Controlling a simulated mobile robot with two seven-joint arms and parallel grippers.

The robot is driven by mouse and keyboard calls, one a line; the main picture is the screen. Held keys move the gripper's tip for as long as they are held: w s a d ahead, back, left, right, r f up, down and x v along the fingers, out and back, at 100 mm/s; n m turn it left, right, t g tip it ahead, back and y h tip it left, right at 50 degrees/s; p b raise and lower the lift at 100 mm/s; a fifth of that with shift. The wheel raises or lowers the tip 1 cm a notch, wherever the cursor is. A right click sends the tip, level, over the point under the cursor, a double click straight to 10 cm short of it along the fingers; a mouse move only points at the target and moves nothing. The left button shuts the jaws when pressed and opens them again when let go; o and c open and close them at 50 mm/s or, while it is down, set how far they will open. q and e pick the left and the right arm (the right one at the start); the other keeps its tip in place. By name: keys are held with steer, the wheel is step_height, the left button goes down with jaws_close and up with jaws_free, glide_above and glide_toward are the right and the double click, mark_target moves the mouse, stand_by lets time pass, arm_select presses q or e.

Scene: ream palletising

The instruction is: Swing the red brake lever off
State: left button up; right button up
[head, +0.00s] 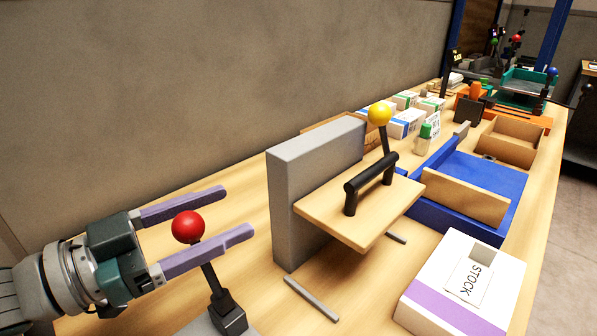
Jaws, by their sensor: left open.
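The red brake lever has a red ball knob (188,227) on a dark shaft (213,283) that rises from a black pivot block on a grey base, at the lower left of the head view. The shaft leans, with the knob up and to the left. My left gripper (232,212) comes in from the left with two purple fingers, open. In the picture the knob shows between the two fingers, and the near finger passes by the shaft just below it. I cannot tell whether a finger touches the lever. My right gripper is not in view.
A grey upright block (310,190) and a wooden board with a black handle (371,184) stand right of the lever. Behind is a yellow-knobbed lever (380,114). A STOCK box (462,283) and a blue tray (487,178) are at the right. A grey wall runs along the left.

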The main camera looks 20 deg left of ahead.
arm_select(q)
jaws_close()
stand_by(0.6)
stand_by(0.8)
